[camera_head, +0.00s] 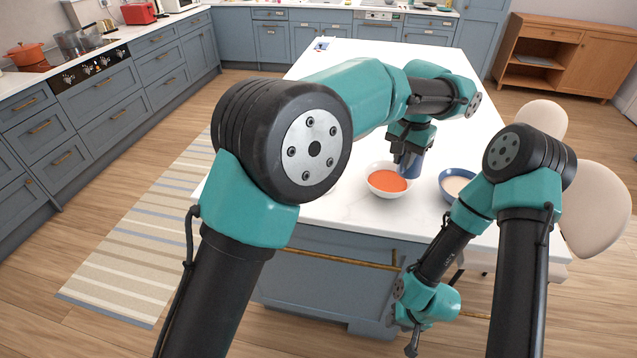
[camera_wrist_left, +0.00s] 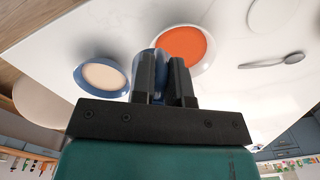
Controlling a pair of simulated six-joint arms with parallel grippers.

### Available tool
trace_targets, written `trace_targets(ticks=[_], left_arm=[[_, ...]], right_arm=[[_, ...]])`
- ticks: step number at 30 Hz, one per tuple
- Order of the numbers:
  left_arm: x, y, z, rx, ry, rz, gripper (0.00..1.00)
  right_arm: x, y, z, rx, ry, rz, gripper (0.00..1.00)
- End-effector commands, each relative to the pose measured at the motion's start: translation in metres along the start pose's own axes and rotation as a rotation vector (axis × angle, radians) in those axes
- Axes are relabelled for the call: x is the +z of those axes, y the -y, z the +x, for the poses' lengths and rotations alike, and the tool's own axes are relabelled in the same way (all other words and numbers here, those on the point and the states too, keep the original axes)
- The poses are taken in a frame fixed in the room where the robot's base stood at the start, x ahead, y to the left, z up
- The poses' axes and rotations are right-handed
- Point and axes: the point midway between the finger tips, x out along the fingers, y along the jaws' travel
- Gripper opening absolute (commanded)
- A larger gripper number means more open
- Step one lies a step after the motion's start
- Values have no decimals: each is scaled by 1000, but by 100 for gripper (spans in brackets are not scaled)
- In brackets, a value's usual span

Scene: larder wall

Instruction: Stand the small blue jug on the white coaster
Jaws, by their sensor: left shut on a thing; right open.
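My left gripper (camera_head: 404,158) is shut on the small blue jug (camera_head: 415,166), above the white island top just behind the orange bowl. In the left wrist view the jug (camera_wrist_left: 147,62) shows behind and between the fingers (camera_wrist_left: 163,78), mostly hidden by them. I cannot tell whether it touches the top. A flat white round thing (camera_wrist_left: 271,15), seemingly the white coaster, lies at the upper right of the left wrist view, apart from the jug. I cannot make it out in the head view. My right gripper (camera_head: 412,342) is open and empty, low in front of the island.
A white bowl of orange food (camera_head: 388,194) stands close beside the jug. A blue bowl with pale contents (camera_head: 443,186) stands to its right. A spoon (camera_wrist_left: 272,60) lies near the white round thing. The far part of the island top (camera_head: 350,52) looks mostly clear.

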Motion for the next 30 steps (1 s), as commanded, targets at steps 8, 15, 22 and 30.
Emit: trace_targets(ticks=[8, 15, 22, 30], left_arm=[[42, 61, 20, -11, -1, 268, 0], [106, 122, 48, -22, -2, 625, 0], [158, 154, 71, -23, -3, 899, 0], [172, 160, 76, -25, -4, 980, 0]], right_arm=[[0, 0, 0, 0, 0, 0, 43], [0, 0, 0, 0, 0, 0, 43], [0, 0, 0, 0, 0, 0, 43], [0, 0, 0, 0, 0, 0, 43]])
